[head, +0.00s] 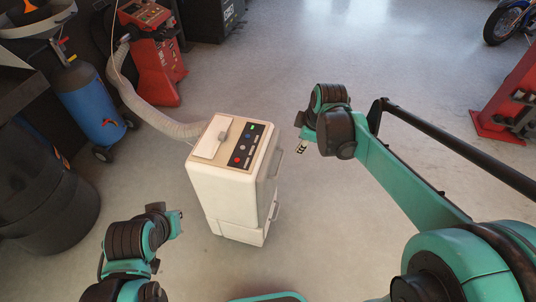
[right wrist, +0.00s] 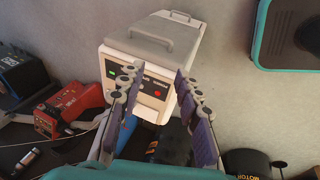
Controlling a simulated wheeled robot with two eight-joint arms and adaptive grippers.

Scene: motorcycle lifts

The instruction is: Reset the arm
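My right arm reaches in from the right in the head view, and its gripper (head: 302,140) is right of the white machine (head: 232,200), apart from it. In the right wrist view the right gripper (right wrist: 158,90) shows two separated fingers with nothing between them; the white machine (right wrist: 165,45) is beyond them. My left arm comes in at the lower left, and its gripper (head: 176,222) is left of the machine's lower body. The left fingers are small and partly hidden, so their opening is unclear.
A pale hose (head: 140,105) runs behind the machine. A blue tank (head: 92,105), a red machine (head: 150,60) and a black drum (head: 45,195) stand at left. A red lift post (head: 512,100) stands at right. The floor at upper middle is clear.

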